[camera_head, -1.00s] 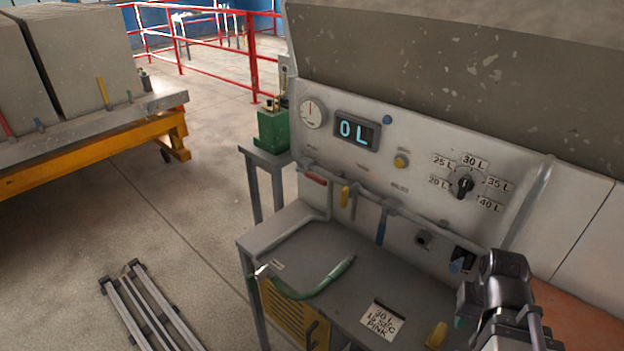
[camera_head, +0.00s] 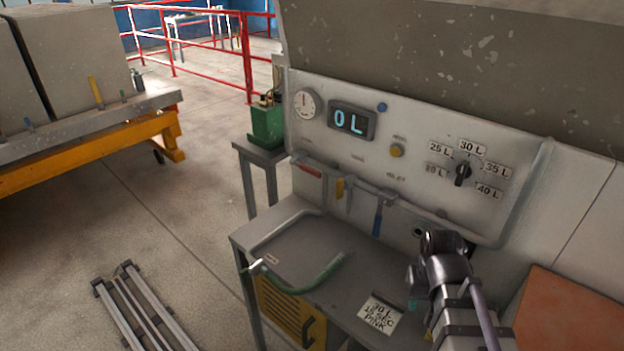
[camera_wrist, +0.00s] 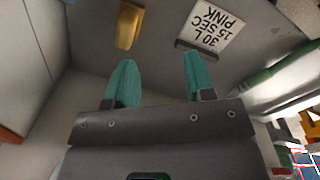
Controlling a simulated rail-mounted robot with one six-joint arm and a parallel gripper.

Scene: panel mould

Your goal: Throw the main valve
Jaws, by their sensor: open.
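The panel (camera_head: 330,145) carries a round gauge (camera_head: 306,104), a display (camera_head: 352,122) reading 0 L, and a black selector knob (camera_head: 463,173) ringed by litre labels. No readable label marks the main valve, and I cannot tell which control it is. Red, yellow and blue handles (camera_head: 378,219) sit along the panel's lower edge. My gripper (camera_head: 413,304) is over the right of the bench, in front of the panel. In the wrist view its teal fingers (camera_wrist: 160,62) stand apart with nothing between them. A yellow piece (camera_wrist: 128,25) lies beyond them.
A card (camera_head: 380,314) reading "30 L 15 SEC PINK" lies on the grey bench (camera_head: 300,250), close to my gripper; it also shows in the wrist view (camera_wrist: 215,32). A green hose (camera_head: 300,282) lies to the left. An orange-brown surface (camera_head: 570,310) is at the right.

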